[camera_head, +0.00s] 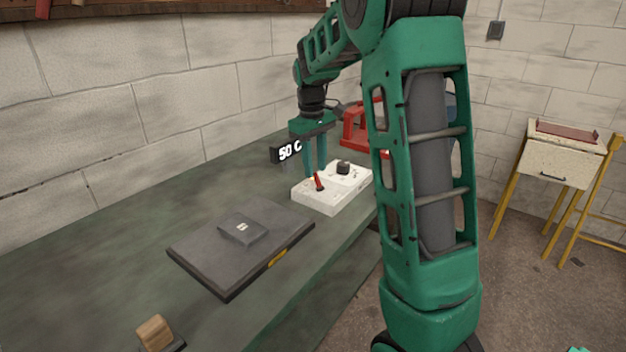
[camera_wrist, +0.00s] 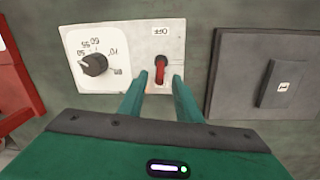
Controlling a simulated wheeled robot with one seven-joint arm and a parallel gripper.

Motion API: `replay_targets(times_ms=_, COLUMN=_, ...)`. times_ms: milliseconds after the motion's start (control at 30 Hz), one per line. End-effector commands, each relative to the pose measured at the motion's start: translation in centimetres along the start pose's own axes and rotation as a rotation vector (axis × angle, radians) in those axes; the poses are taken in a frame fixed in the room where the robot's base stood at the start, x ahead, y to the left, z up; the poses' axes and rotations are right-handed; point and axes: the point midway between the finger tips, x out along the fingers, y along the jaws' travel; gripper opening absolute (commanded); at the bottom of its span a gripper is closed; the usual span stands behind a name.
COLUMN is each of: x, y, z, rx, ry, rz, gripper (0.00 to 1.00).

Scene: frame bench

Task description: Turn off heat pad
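The heat pad (camera_head: 285,222) is a flat dark plate on the bench, with a small dark block (camera_head: 243,229) on it. Beyond it stands a white control box (camera_head: 316,202) with a black dial (camera_head: 343,168) and a red lever switch (camera_head: 319,182). A black display (camera_head: 287,151) reads "50 C". In the wrist view, the lever (camera_wrist: 160,72) points away from the "OFF" label (camera_wrist: 160,30). My gripper (camera_head: 315,172) is above the box, fingers pointing down. In the wrist view, my gripper's fingers (camera_wrist: 158,84) are spread either side of the lever; contact cannot be told.
A red frame-like object (camera_head: 356,130) stands behind the box, partly hidden by my arm. A wooden block (camera_head: 154,332) is at the bench's near end. A brick wall runs along the bench's left side. The bench (camera_head: 95,262) left of the pad is clear.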

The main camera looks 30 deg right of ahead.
Motion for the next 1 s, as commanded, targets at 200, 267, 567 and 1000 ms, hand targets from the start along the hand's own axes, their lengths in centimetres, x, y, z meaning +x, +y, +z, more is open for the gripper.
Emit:
replay_targets(times_ms=200, x=3.2, y=0.1, z=0.1, rx=0.003, ry=-0.001, rz=0.000, gripper=0.31)
replay_targets(times_ms=267, x=3.8, y=0.1, z=0.1, rx=0.003, ry=-0.002, rz=0.000, gripper=0.31)
replay_targets(times_ms=567, x=4.7, y=0.1, z=0.0, rx=0.003, ry=0.001, rz=0.000, gripper=0.31)
replay_targets(times_ms=1000, x=4.6, y=-0.1, z=0.0, rx=0.002, ry=0.001, rz=0.000, gripper=0.00)
